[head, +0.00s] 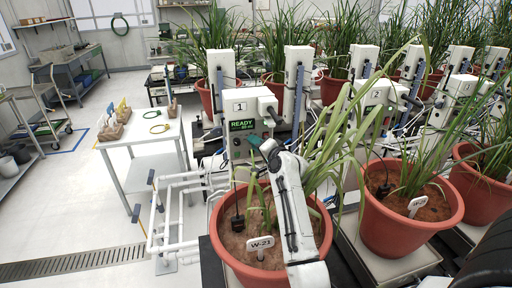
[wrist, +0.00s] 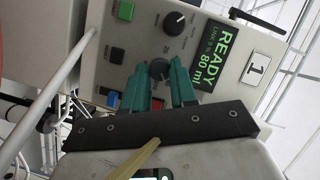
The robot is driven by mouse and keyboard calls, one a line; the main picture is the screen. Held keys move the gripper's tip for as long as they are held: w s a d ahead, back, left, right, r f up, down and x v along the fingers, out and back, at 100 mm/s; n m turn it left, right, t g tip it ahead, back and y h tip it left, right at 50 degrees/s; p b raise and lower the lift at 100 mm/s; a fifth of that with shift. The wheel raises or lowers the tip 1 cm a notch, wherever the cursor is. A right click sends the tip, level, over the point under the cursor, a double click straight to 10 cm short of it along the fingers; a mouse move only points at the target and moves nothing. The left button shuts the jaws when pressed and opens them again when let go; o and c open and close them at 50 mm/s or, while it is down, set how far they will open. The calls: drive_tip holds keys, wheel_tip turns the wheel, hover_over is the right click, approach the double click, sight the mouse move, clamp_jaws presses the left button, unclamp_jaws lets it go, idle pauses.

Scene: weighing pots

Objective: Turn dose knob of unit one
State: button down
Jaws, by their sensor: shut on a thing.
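Unit one (head: 243,106) is a white box with a "1" plate and a green display reading READY; its panel also fills much of the wrist view (wrist: 215,88). There the display (wrist: 216,58) reads READY and 80 ml. A dark round knob (wrist: 160,68) sits between the teal fingertips of my gripper (wrist: 161,72), which is shut on it. Its label is too small to read with certainty. A second black knob (wrist: 180,21) is farther up the panel, clear of the fingers. In the head view, my gripper (head: 265,146) reaches the panel's lower right and hides the knob.
White pipes (head: 180,205) run at left.

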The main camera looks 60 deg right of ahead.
drive_tip(key=shift+f+m+t+h+b, duration=0.15)
drive_tip(key=shift+m+t+b, duration=0.25)
drive_tip(key=shift+m, duration=0.8)
drive_tip(key=shift+f+m+t+h+b, duration=0.1)
drive_tip(key=shift+m+t+h+b, duration=0.3)
drive_tip(key=shift+m, duration=0.8)
drive_tip(key=shift+f+m+t+h+b, duration=0.1)
drive_tip(key=shift+m+t+b, duration=0.35)
drive_tip(key=shift+m, duration=0.75)
drive_tip(key=c, duration=0.9)
unclamp_jaws()
drive_tip(key=b+v, duration=0.2)
drive_tip(key=v, duration=0.8)
drive_tip(key=shift+s+a, duration=0.25)
drive_tip(key=shift+s, duration=0.1)
